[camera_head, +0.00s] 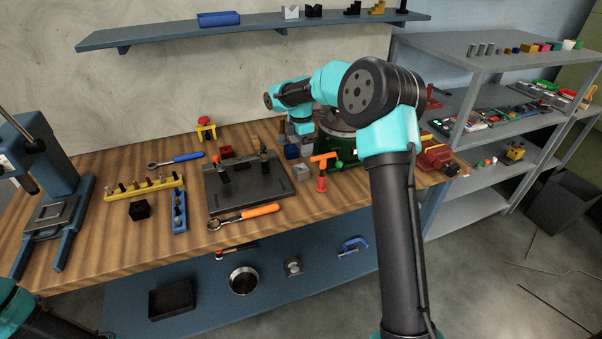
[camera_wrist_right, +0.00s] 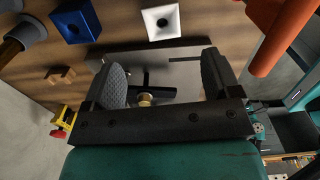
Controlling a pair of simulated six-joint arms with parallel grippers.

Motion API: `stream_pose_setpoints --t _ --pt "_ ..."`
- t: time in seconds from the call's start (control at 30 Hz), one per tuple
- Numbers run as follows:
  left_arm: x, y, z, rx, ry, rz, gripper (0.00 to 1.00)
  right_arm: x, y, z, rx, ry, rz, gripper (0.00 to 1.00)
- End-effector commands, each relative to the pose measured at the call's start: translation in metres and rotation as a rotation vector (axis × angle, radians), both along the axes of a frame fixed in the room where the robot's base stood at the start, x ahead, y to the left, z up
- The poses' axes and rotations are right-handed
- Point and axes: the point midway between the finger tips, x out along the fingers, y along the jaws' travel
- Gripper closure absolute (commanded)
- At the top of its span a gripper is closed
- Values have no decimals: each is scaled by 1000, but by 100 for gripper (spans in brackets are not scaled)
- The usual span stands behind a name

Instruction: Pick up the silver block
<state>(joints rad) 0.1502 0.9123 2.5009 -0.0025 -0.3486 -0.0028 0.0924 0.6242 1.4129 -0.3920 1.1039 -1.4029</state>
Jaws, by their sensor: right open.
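The silver block (camera_head: 302,172) sits on the wooden bench, between the dark fixture plate (camera_head: 230,194) and the orange T-handle tool (camera_head: 322,170). In the right wrist view, the silver block (camera_wrist_right: 161,22) shows at the top centre, with a dark round hole in its face. My right gripper (camera_head: 299,138) hangs over the back of the bench, near the blue block (camera_head: 291,151). In the right wrist view, my right gripper (camera_wrist_right: 163,80) has its two fingers wide apart with nothing gripped. The silver block lies beyond the fingertips. My left gripper is out of view.
In the right wrist view, the blue block (camera_wrist_right: 76,21) is left of the silver block and the orange handle (camera_wrist_right: 281,32) is to its right. A green round machine (camera_head: 338,143) stands close behind the T-handle. An orange-handled ratchet (camera_head: 245,216) lies at the front.

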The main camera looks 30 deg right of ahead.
Motion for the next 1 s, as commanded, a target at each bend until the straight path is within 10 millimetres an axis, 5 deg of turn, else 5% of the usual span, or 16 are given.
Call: stream_pose_setpoints --t 0.3,0.77,1.0 --pt "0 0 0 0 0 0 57 0 0 -50 -1 2 1 17" --pt "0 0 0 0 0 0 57 0 0 -57 0 0 0 17" --pt "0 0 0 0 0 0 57 -4 1 -83 0 3 1 17"
